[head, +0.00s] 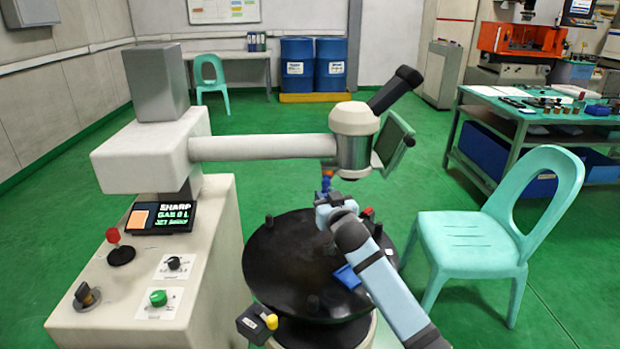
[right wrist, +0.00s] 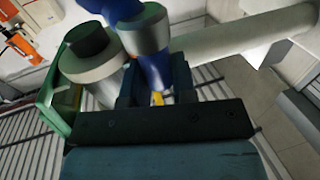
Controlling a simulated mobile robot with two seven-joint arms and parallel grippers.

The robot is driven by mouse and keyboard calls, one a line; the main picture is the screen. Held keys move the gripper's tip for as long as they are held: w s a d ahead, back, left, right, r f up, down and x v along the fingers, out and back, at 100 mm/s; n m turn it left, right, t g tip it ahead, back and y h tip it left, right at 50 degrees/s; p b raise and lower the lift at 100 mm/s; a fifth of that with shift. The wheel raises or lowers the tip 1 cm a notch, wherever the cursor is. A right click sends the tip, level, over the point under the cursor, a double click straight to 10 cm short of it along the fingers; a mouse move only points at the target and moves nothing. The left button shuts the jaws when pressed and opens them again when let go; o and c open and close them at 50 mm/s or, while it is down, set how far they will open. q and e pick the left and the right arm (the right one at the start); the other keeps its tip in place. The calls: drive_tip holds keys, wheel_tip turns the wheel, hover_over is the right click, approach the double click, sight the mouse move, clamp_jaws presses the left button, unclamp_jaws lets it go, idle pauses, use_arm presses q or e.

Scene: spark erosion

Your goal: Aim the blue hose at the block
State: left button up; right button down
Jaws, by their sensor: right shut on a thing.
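The blue hose (head: 326,183) hangs below the machine's head, above the round black worktable (head: 285,255). In the right wrist view the hose (right wrist: 152,68) shows large, with a small yellow tip (right wrist: 157,98). My right gripper (head: 327,199) is at the hose's lower end. In the right wrist view the gripper (right wrist: 155,88) has its fingers on both sides of the hose, shut on it. A small blue piece (head: 347,276) lies on the worktable, partly behind my right arm; I cannot tell if it is the block. My left gripper is not in view.
The machine's arm (head: 265,147) and round head (head: 354,145) stand just above my gripper. A control console (head: 150,270) is at the left. A turquoise chair (head: 470,235) and a workbench (head: 530,115) are at the right. Black posts (head: 313,304) stick up from the worktable.

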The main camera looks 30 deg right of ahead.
use_arm(q)
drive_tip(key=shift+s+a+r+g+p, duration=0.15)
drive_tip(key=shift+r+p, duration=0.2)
drive_tip(key=shift+p, duration=0.5)
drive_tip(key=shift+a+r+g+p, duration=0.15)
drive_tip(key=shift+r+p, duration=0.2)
drive_tip(key=shift+p, duration=0.5)
use_arm(e)
drive_tip(key=shift+s+d+f+n+y, duration=0.15)
drive_tip(key=shift+d+n+y, duration=0.2)
drive_tip(key=shift+y, duration=0.3)
drive_tip(key=shift+s+d+r+n+y, duration=0.15)
drive_tip(key=shift+d+n+y, duration=0.2)
drive_tip(key=shift+y, duration=0.25)
drive_tip(key=shift+s+d+f+n+y, duration=0.15)
drive_tip(key=shift+d+n+y, duration=0.2)
drive_tip(key=shift+y, duration=0.3)
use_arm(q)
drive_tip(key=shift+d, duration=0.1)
use_arm(e)
drive_tip(key=c, duration=1.2)
unclamp_jaws()
drive_tip(key=shift+c, duration=0.2)
drive_tip(key=o, duration=0.3)
drive_tip(key=shift+w+f, duration=0.1)
drive_tip(key=shift+f, duration=0.05)
